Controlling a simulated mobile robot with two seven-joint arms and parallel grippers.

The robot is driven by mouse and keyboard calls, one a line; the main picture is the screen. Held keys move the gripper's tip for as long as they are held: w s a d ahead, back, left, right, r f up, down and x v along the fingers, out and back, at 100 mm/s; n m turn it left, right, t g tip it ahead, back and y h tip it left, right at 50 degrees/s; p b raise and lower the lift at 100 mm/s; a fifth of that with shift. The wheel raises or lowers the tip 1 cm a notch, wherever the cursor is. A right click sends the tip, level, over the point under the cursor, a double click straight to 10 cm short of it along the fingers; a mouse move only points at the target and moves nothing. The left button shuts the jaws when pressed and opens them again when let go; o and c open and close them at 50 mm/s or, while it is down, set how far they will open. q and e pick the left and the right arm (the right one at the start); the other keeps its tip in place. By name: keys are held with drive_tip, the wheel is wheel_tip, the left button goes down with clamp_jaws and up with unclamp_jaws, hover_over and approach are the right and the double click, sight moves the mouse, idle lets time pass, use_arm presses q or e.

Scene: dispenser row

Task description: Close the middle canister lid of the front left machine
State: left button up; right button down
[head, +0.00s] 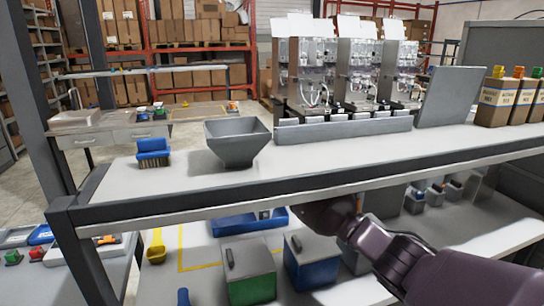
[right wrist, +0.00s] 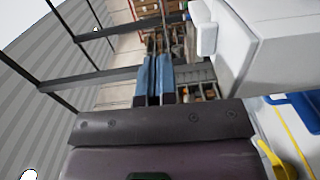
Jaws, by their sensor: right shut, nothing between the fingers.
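Three dispenser machines stand in a row on the upper counter in the head view. The leftmost machine (head: 310,78) has clear canisters, and white lid panels (head: 300,25) stand raised above it. Which panel belongs to its middle canister is too small to tell. My right gripper (right wrist: 154,78) shows in the right wrist view with its two blue fingers together and nothing between them. In the head view my right arm reaches in from the lower right, and its hand is low below the counter edge, well apart from the machines. My left gripper is not in view.
A white block (right wrist: 265,45) is close to my right wrist.

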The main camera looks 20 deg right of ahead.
drive_tip(key=s, duration=0.7)
drive_tip(key=shift+a, duration=0.3)
